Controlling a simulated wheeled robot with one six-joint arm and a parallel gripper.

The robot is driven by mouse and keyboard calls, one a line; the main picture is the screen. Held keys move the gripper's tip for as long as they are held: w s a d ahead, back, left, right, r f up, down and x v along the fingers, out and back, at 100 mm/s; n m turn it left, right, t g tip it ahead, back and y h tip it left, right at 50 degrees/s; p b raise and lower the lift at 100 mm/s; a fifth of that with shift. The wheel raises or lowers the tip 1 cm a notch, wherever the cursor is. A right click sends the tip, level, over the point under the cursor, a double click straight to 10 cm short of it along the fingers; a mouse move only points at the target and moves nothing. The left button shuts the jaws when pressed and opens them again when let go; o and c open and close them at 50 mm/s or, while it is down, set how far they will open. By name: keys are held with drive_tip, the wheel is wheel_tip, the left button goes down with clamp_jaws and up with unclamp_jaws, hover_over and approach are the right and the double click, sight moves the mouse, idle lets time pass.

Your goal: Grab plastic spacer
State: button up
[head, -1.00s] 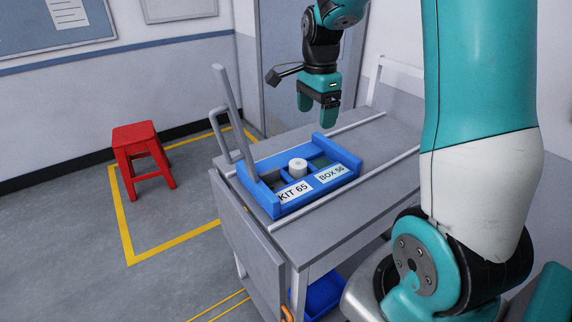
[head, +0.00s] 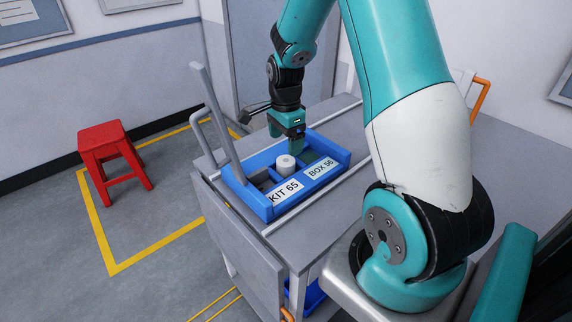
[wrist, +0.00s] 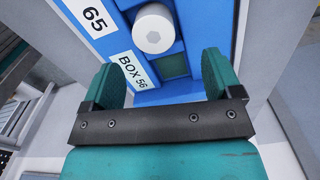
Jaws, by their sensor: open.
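The white round spacer (head: 285,164) stands in the middle of the blue kit tray (head: 262,208), between its compartments. In the wrist view the spacer (wrist: 154,28) shows as a white cylinder with a small hexagonal mark on top, just beyond the fingertips. My gripper (head: 286,143) is open and empty above the tray's far right part, close behind the spacer. In the wrist view the two teal fingers of my gripper (wrist: 160,75) are apart, with the BOX 56 label (wrist: 133,73) and a green-bottomed compartment (wrist: 174,65) between them.
The tray lies on a grey table (head: 330,200) with light rails along it. A grey upright post (head: 222,115) and handle stand at its left. A red stool (head: 112,155) is on the floor at left. The tabletop right of the tray is clear.

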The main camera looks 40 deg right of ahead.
sight(285, 160)
drive_tip(key=shift+s+a+f+p, duration=0.1)
drive_tip(key=shift+f+p, duration=0.1)
drive_tip(key=shift+f, duration=0.8)
drive_tip(key=shift+s+a+f+p, duration=0.1)
drive_tip(key=shift+s+f+p, duration=0.05)
drive_tip(key=shift+f, duration=0.9)
drive_tip(key=shift+s+a+f+p, duration=0.1)
drive_tip(key=shift+f+p, duration=0.1)
drive_tip(key=shift+f, duration=0.8)
drive_tip(key=c, duration=1)
drive_tip(key=shift+r, duration=0.1)
